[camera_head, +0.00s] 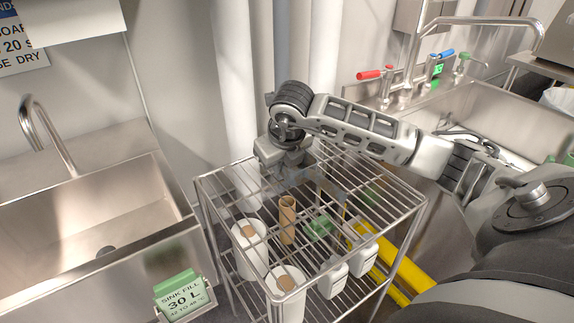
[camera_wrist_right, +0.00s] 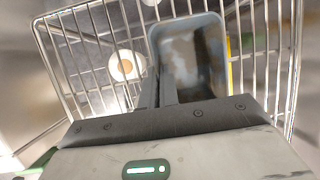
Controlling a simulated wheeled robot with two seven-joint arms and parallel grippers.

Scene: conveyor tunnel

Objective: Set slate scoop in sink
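The slate scoop (camera_wrist_right: 190,55) is a blue-grey open tray-like vessel with darker patches inside, seen in the right wrist view over the wire rack. My right gripper (camera_wrist_right: 158,85) has its two fingers close together at the scoop's left edge and appears shut on its wall. In the head view my right gripper (camera_head: 287,172) points down at the rack's back part and hides most of what is under it. One steel sink (camera_head: 150,205) is at the left, with an empty basin. Another steel sink (camera_head: 520,105) is at the right, behind my arm. My left gripper is not in view.
The wire rack (camera_head: 232,172) stands between the sinks. It holds white rolls (camera_head: 287,292), a brown tube (camera_head: 287,222), a green item (camera_head: 320,226) and white bottles (camera_head: 333,279). A green sign (camera_head: 180,293) hangs at the left sink's front. Taps rise behind both sinks.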

